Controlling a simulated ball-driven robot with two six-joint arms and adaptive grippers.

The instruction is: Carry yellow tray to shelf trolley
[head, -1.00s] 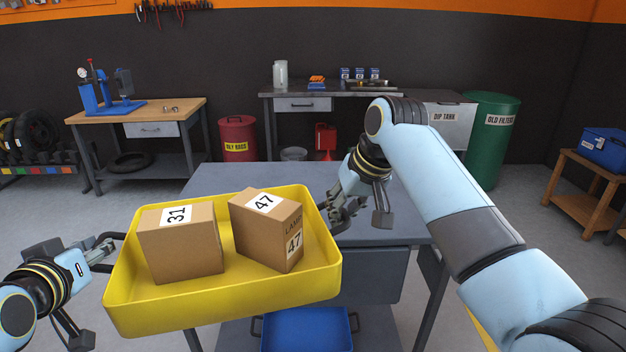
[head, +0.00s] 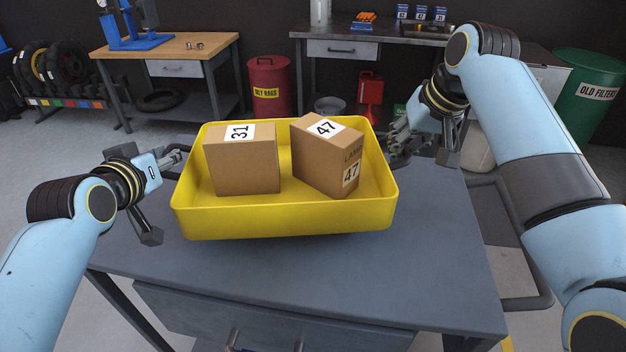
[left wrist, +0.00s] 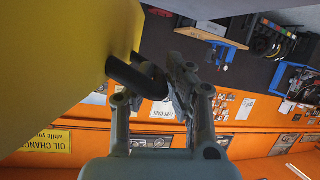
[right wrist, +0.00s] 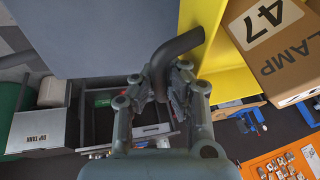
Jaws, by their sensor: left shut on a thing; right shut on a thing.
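The yellow tray (head: 280,222) is held above a grey trolley with a flat top (head: 330,285) in the head view. It carries a box marked 31 (head: 243,165) and a taller, turned box marked 47 (head: 322,158). My left gripper (head: 178,160) is at the tray's left end; in the left wrist view it is shut on a dark handle (left wrist: 138,74). My right gripper (head: 398,150) is at the right end; in the right wrist view it is shut on the other dark handle (right wrist: 170,55). The gap between tray and top is hard to judge.
The trolley has a side push handle (head: 530,255) on the right. Behind stand a wooden bench (head: 185,48), a red oily rags bin (head: 270,88), a dark workbench (head: 390,35) and a green old filters drum (head: 590,95). The trolley top around the tray is bare.

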